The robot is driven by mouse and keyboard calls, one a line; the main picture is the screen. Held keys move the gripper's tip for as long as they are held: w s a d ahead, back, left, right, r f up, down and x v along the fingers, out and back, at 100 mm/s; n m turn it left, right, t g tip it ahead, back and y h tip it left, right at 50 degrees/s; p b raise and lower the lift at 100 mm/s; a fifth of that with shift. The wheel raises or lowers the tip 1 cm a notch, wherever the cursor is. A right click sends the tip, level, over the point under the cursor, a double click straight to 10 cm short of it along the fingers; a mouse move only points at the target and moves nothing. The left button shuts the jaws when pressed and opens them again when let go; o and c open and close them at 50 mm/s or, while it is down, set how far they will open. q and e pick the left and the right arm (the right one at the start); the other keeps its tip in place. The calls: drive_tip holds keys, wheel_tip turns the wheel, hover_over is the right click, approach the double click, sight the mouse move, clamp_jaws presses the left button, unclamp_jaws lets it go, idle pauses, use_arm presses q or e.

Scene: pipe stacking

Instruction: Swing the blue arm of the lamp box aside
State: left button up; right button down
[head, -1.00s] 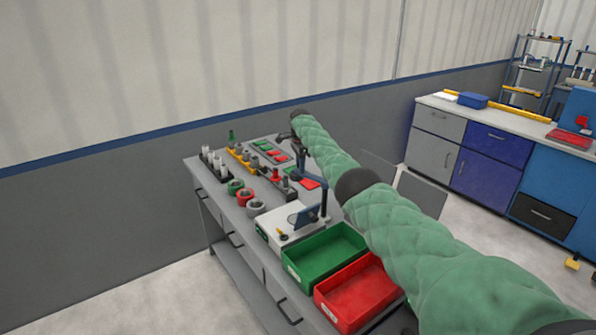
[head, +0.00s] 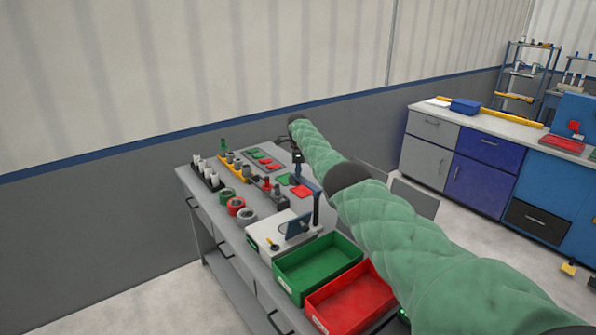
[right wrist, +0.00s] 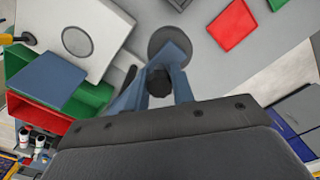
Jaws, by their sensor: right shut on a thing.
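In the right wrist view the blue plate (right wrist: 47,80) appears over the green bin. My right gripper (right wrist: 158,88) is shut on a blue part with a black knob, apparently of the blue arm; the exact contact is partly hidden. My left gripper is out of view.
A green bin (head: 277,277) and a red bin (head: 312,304) stand in front of the lamp box. Rings (head: 236,207), pegs and pipe holders stand left of it. Red and green pads (head: 303,192) lie behind. My right arm spans the bench's right side.

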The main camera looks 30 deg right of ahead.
drive_tip(key=shift+d+r, duration=0.1)
drive_tip(key=shift+r, duration=0.1)
drive_tip(key=c, duration=1.5)
unclamp_jaws()
drive_tip(key=shift+c, duration=0.2)
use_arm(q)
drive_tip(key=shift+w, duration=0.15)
use_arm(e)
drive_tip(key=o, duration=0.4)
drive_tip(key=shift+d+f, duration=0.1)
drive_tip(key=shift+f, duration=0.05)
drive_tip(key=shift+c, duration=0.2)
drive_tip(key=shift+r, duration=0.4)
wheel_tip(320, 180, up, 6)
drive_tip(key=shift+f+b, duration=0.15)
drive_tip(key=shift+b, duration=0.95)
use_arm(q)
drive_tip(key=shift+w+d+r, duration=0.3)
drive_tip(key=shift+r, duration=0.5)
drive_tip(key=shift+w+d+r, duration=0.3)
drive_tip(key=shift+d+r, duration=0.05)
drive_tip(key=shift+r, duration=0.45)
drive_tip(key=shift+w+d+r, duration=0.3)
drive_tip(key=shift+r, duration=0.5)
use_arm(e)
drive_tip(key=shift+r, duration=0.65)
